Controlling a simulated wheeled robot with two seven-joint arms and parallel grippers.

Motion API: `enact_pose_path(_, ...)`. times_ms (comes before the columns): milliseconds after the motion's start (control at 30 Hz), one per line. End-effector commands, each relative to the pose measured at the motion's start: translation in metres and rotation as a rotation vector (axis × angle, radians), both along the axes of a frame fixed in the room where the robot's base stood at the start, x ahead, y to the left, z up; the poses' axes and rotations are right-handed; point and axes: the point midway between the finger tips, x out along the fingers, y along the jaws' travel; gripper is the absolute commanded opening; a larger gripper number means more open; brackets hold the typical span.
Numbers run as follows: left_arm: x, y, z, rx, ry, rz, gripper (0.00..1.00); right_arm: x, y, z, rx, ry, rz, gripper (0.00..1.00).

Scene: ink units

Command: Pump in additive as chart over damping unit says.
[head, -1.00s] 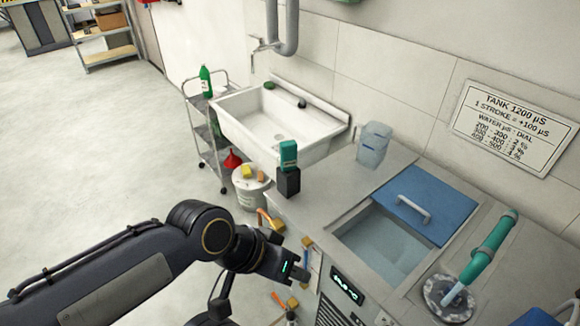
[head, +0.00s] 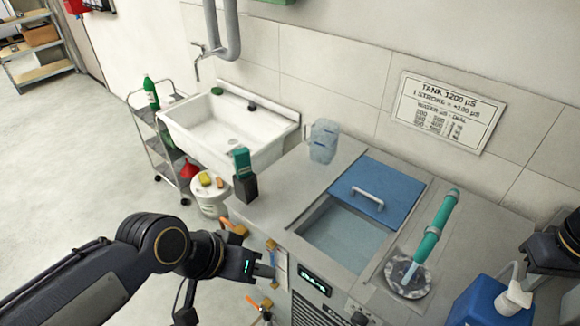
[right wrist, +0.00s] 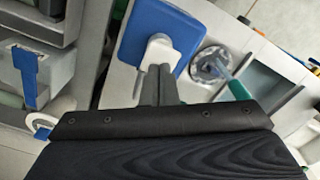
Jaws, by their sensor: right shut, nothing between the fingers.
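A blue bottle (head: 478,302) with a white pump head (head: 517,296) stands at the right of the counter. My right gripper (head: 530,268) is shut and empty, close to the pump head. In the right wrist view its fingers (right wrist: 158,86) are over the white pump head (right wrist: 160,52); contact is unclear. The damping unit has an open water tank (head: 345,238), a blue lid (head: 376,190) and a lit display (head: 313,279), unreadable here. The wall chart (head: 447,112) reads tank 1200 µS, 1 stroke = +100 µS; its rows are blurred. My left gripper (head: 264,272) is in front of the unit; its jaw opening is unclear.
A teal-handled tool (head: 436,225) leans in a round dish (head: 408,279) between tank and bottle. A clear jug (head: 323,141) and a dark holder with a teal device (head: 244,176) stand left of the tank. A sink (head: 230,125) is further left.

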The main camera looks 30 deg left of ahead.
Motion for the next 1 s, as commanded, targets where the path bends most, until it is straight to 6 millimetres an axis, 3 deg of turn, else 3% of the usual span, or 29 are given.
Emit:
enact_pose_path(467, 0.0, 0.0, -0.001, 0.0, 0.0, 0.0, 0.36, 0.0, 0.0, -0.001, 0.0, -0.001, 0.0, 0.0)
enact_pose_path(1000, 0.0, 0.0, -0.016, 0.0, 0.0, 0.0, 0.36, 0.0, 0.0, -0.022, 0.0, 0.001, 0.0, 0.0)
